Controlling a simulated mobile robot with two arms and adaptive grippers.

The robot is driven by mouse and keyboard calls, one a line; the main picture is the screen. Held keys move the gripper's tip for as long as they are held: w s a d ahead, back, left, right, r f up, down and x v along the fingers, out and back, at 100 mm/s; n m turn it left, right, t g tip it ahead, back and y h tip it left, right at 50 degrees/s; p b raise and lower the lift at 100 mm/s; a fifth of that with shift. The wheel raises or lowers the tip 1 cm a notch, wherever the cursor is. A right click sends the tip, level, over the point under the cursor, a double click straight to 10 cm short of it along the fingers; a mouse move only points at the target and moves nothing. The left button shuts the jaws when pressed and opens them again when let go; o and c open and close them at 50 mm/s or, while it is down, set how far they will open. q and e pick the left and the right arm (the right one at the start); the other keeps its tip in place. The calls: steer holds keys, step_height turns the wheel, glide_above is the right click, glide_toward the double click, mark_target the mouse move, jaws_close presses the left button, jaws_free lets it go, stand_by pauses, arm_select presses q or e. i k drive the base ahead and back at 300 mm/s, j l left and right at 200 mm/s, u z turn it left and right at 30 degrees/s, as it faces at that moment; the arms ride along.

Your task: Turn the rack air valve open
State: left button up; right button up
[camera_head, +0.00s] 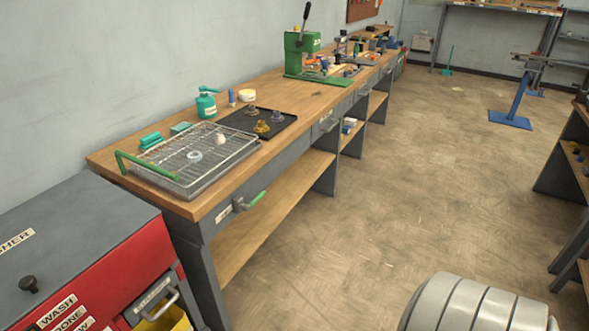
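A wire rack (195,155) sits over a shallow metal tray at the near end of the wooden workbench. A green pipe or handle (140,165) runs along its left end. On the bench's front face below the rack is a small fitting with a green lever (256,198), which looks like the rack air valve. The lever sticks out from the bench, pointing up and right. A small label is beside it. A white round part and a ring-shaped part lie on the rack. Neither of my grippers is in view.
A red washer cabinet (105,262) with a grey lid stands at the near left. A black tray (262,133) with small metal parts, a teal can (206,105) and a green press (303,55) are on the bench. The floor (400,170) right of the bench is clear.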

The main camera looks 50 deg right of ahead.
mark_target(247, 208)
steer(key=z, duration=1.2)
